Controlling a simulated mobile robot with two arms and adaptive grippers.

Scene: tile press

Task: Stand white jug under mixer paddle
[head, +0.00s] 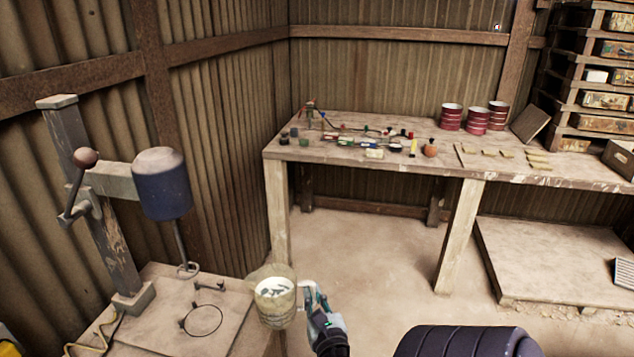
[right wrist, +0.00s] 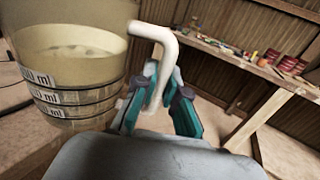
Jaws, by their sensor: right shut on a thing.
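The jug (head: 275,308) is translucent cream with whitish contents. It is upright at the right edge of the mixer's board; I cannot tell if it touches anything below. My right gripper (head: 311,297) is shut on its handle, on its right side. In the right wrist view the jug (right wrist: 70,75) shows bands marked in ml, and its pale handle (right wrist: 160,45) runs between the teal fingers (right wrist: 162,100). The mixer has a blue motor head (head: 162,185) with a thin shaft and paddle (head: 187,270) hanging left of the jug. My left gripper is out of view.
Below the paddle, the board (head: 165,288) carries a dark ring (head: 203,320) and small clamps (head: 208,286). The mixer's grey column (head: 95,215) and lever stand at left. A workbench (head: 370,165) with bottles and red tins (head: 478,120) is behind, with open floor between.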

